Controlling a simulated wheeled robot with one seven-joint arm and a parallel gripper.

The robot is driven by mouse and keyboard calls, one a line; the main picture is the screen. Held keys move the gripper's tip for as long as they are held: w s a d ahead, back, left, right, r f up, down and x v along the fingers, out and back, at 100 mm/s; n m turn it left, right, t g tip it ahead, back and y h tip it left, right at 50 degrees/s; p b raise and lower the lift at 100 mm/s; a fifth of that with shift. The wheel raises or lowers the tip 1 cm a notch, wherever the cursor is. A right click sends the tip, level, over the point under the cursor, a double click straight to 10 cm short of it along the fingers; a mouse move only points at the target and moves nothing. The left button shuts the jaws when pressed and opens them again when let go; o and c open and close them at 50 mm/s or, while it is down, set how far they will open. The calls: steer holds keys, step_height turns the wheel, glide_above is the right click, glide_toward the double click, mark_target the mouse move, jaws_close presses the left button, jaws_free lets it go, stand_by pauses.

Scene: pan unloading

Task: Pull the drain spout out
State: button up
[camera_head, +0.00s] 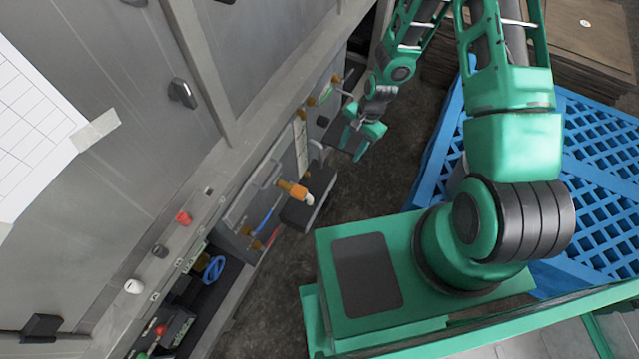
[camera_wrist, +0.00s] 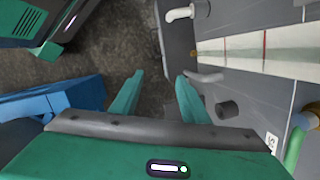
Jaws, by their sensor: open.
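A short grey bent pipe, which looks like the drain spout (camera_wrist: 206,76), sticks out from the grey machine face in the wrist view. It also shows as a pale stub in the head view (camera_head: 317,147). My gripper (camera_wrist: 157,88) is open and empty, with bare floor showing between its fingers. The spout lies to the right of the right fingertip, not between the fingers; whether they touch I cannot tell. In the head view my gripper (camera_head: 352,147) is close beside the machine, just right of the spout.
A dark box (camera_head: 308,208) juts out below an orange valve (camera_head: 297,192). A white elbow pipe (camera_wrist: 181,13) and a dark round knob (camera_wrist: 228,110) are near the spout. A blue pallet (camera_head: 600,140) stands right of the arm.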

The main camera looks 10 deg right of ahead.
mark_target(311, 199)
steer(key=s+a+f+m, duration=0.1)
steer(key=a+f, duration=0.4)
steer(key=f, duration=0.2)
steer(key=s+a+f+m+y, duration=0.1)
steer(key=s+a+f, duration=0.1)
steer(key=a+f, duration=0.2)
steer(key=s+a+f+m+y, duration=0.1)
steer(key=a+f, duration=0.4)
steer(key=f, duration=0.6)
steer(key=shift+s+a, duration=0.3)
steer(key=shift+s, duration=0.45)
jaws_close()
steer(key=c, duration=0.6)
jaws_free()
jaws_close()
